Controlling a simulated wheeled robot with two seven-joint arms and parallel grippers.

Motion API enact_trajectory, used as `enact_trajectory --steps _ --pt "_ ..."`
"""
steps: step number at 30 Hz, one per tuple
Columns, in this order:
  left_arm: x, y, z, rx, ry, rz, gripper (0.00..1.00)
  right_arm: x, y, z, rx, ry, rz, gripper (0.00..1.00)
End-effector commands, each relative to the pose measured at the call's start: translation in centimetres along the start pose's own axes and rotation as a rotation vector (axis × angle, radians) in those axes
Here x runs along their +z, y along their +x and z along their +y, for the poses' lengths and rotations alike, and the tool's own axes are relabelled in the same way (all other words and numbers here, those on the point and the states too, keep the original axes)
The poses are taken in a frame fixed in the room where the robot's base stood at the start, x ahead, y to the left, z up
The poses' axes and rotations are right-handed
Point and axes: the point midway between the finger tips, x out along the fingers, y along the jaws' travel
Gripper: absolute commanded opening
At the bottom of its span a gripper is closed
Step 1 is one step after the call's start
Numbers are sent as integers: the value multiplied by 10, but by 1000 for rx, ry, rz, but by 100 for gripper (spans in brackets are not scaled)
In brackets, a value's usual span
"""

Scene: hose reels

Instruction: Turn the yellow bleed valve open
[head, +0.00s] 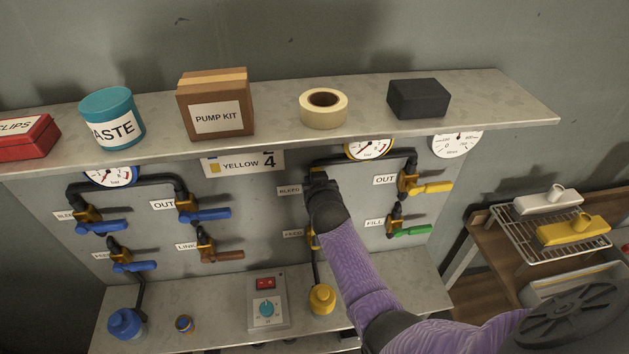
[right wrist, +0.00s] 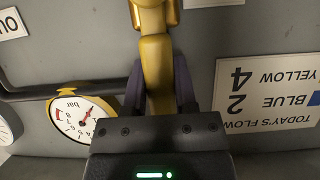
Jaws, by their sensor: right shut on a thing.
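The yellow bleed valve's lever (right wrist: 157,72) runs from its brass body (right wrist: 150,14) straight down between the fingers of my right gripper (right wrist: 160,88) in the right wrist view. The gripper is shut on the lever. That view is upside down, so the lever points up on the panel. In the head view my right gripper (head: 319,182) sits just right of the BLEED label (head: 289,190) and hides most of the valve. My left gripper is not in view.
A shelf (head: 460,100) overhangs the panel close above my gripper, with a tape roll (head: 336,113) and a pump kit box (head: 218,118) on it. A gauge (head: 369,149) and black pipe lie right of the gripper. The yellow OUT valve (head: 432,187) and green FILL lever (head: 410,231) are farther right.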

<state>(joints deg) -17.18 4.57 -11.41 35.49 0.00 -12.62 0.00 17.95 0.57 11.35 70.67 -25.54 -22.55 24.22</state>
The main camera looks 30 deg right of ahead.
Motion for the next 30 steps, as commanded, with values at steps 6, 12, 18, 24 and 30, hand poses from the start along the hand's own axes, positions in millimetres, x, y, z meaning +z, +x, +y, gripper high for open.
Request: enact_trajectory --steps 6,12,18,24,30 --pt "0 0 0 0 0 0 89 1 0 0 3 -10 -2 0" --pt "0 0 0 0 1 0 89 1 0 0 3 -11 -2 0" --pt "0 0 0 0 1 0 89 1 0 0 3 -10 -2 62" --pt "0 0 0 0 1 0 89 1 0 0 4 -9 -1 71" --pt "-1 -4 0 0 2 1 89 0 -8 0 4 -9 -1 71"
